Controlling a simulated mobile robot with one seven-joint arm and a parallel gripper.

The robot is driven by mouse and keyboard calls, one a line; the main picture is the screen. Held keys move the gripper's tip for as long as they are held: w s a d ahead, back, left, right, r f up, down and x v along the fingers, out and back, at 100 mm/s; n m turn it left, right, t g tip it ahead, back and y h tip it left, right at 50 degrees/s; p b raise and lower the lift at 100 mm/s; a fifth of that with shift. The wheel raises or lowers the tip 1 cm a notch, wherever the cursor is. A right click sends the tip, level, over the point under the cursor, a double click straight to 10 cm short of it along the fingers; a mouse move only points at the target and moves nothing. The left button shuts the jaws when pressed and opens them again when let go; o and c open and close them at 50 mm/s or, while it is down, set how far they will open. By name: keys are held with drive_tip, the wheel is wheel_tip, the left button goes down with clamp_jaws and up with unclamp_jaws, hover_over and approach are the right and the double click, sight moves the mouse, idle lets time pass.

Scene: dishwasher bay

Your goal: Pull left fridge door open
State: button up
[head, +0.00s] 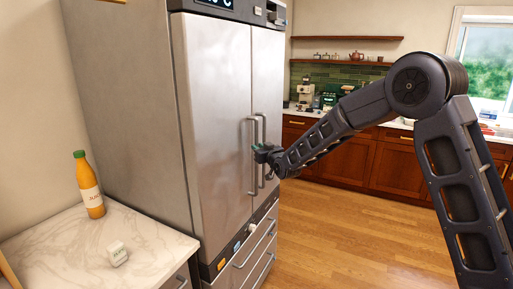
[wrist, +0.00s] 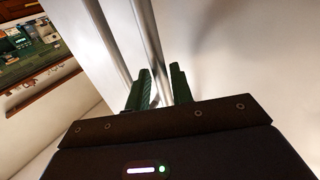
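The steel fridge's left door (head: 215,120) is shut, flush beside the right door (head: 266,80). Two upright bar handles stand side by side at the middle seam. My gripper (head: 265,153) is at the left door handle (head: 252,185), about halfway up. In the wrist view, my gripper's green fingers (wrist: 160,82) stand on either side of the left door handle (wrist: 146,30), close against it. The right door handle (wrist: 108,38) runs outside the fingers on the left. The exact finger contact is partly hidden.
A marble counter (head: 60,245) with a juice bottle (head: 90,186) and a small white box (head: 117,253) stands left of the fridge. Drawers (head: 255,250) lie below the doors. Wooden floor (head: 335,235) is clear in front and to the right.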

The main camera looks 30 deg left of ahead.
drive_tip(key=shift+x, duration=1.1)
clamp_jaws()
drive_tip(key=shift+d, duration=0.1)
